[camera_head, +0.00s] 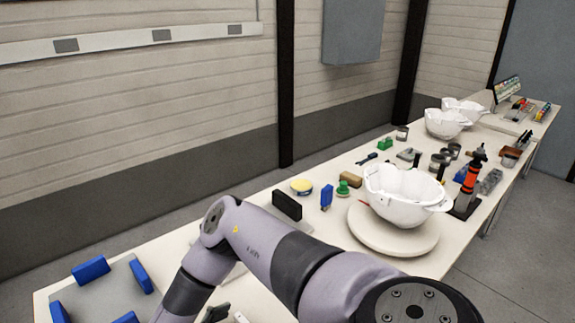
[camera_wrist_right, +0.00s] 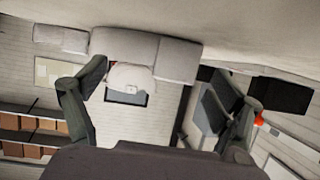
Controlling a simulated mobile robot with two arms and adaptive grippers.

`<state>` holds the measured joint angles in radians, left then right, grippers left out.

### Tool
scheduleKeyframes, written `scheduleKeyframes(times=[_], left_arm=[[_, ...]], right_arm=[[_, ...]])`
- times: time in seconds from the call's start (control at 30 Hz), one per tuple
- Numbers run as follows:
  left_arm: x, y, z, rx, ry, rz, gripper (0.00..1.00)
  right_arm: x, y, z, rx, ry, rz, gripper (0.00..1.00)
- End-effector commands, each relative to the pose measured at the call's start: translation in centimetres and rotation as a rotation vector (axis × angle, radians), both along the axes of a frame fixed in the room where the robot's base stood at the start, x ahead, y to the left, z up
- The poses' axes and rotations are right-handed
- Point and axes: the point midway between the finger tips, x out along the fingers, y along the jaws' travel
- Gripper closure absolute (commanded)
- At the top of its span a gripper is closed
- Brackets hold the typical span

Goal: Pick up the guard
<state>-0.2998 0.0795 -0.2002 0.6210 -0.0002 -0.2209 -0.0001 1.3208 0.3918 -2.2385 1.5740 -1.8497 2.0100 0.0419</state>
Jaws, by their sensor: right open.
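I cannot make out which item is the guard in either view. In the wrist view my right gripper (camera_wrist_right: 158,92) is open, its two dark fingers wide apart with nothing held between them. Beyond the fingers, a rounded white thing (camera_wrist_right: 131,77) shows against a grey boxy shape; I cannot tell what it is. In the head view a white helmet shell (camera_head: 398,192) sits on a round pale turntable (camera_head: 385,240). My arm crosses the lower middle of that view. My left gripper is not clearly in view.
The long pale table (camera_head: 130,254) carries a grey plate with blue corner blocks (camera_head: 91,269), a black block (camera_head: 287,205), a blue item (camera_head: 327,197), a yellow-topped round tin (camera_head: 301,186) and an orange-black tool (camera_head: 470,182). More white shells (camera_head: 445,123) stand farther back. The wall borders the left.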

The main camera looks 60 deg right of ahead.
Motion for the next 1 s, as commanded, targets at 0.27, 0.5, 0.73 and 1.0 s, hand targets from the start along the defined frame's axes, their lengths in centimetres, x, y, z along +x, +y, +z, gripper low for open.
scheduleKeyframes(times=[0.27,0.5,0.73,1.0], left_arm=[[0.02,-0.04,0.03,0.000,0.000,0.000,0.60],[0.02,-0.04,0.03,0.000,-0.001,0.001,0.60],[0.01,-0.02,0.03,0.000,-0.001,0.000,0.60],[0.00,-0.01,0.03,0.000,-0.001,0.001,0.60]], right_arm=[[-0.11,-0.50,-0.26,0.001,0.000,0.001,0.13],[-0.10,-0.48,-0.25,0.000,0.001,0.001,0.27],[-0.10,-0.47,-0.24,0.000,0.000,0.001,0.42],[-0.09,-0.47,-0.25,0.000,0.001,0.001,0.60]])
